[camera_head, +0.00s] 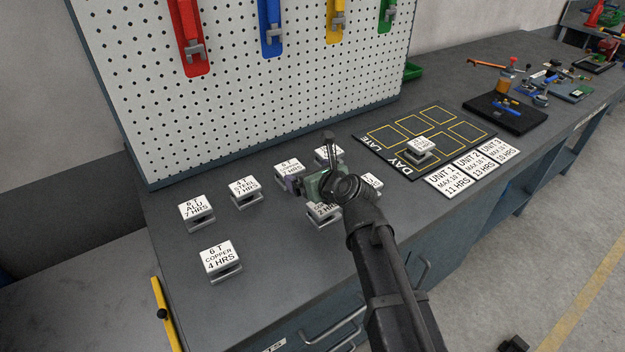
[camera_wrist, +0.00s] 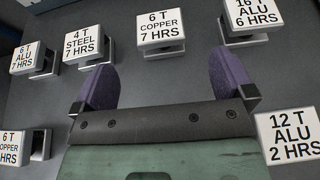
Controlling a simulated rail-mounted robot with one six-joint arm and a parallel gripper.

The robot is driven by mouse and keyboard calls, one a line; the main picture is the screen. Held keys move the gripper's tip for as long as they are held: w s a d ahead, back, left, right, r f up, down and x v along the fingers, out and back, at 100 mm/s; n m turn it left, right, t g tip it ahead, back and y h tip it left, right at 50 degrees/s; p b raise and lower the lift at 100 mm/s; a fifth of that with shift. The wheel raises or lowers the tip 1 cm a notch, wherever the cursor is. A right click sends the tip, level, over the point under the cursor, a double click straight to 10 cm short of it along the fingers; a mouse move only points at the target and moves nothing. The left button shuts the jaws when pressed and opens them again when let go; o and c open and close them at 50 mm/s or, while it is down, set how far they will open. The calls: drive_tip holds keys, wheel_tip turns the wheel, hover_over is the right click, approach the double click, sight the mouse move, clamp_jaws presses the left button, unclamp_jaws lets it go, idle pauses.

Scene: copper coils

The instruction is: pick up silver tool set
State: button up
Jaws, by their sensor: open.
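No item clearly identifiable as a silver tool set shows. Several silver-grey metal stands with white labels stand on the dark bench, among them "6 T ALU 7 HRS" (camera_head: 197,209), "4 T STEEL 7 HRS" (camera_head: 244,187), "6 T COPPER 7 HRS" (camera_head: 290,168) and "6 T COPPER 4 HRS" (camera_head: 220,257). My gripper (camera_head: 291,185) is above the bench near the "6 T COPPER 7 HRS" stand. In the wrist view, its purple fingers (camera_wrist: 166,80) are wide apart and empty, with that stand (camera_wrist: 161,30) beyond them and "12 T ALU 2 HRS" (camera_wrist: 290,136) at right. My arm partly hides nearby stands.
A black board with yellow outlines (camera_head: 376,138) holds one labelled stand (camera_head: 420,147). Label cards (camera_head: 447,180) lie beside it. A black mat (camera_head: 530,117) with assorted tools lies farther right. A pegboard (camera_head: 235,90) with coloured holders rises behind the bench.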

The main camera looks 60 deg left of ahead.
sight(290, 167)
drive_tip(key=shift+w+f, duration=0.3)
drive_tip(key=shift+s+r, duration=0.1)
drive_tip(key=b+x, duration=0.1)
drive_tip(key=x, duration=0.2)
drive_tip(key=b+x, duration=0.1)
drive_tip(key=x, duration=0.3)
drive_tip(key=b+x, duration=0.2)
drive_tip(key=x, duration=0.2)
drive_tip(key=shift+s+d, duration=0.1)
drive_tip(key=shift+s, duration=0.2)
drive_tip(key=shift+d, duration=0.1)
drive_tip(key=c, duration=1.2)
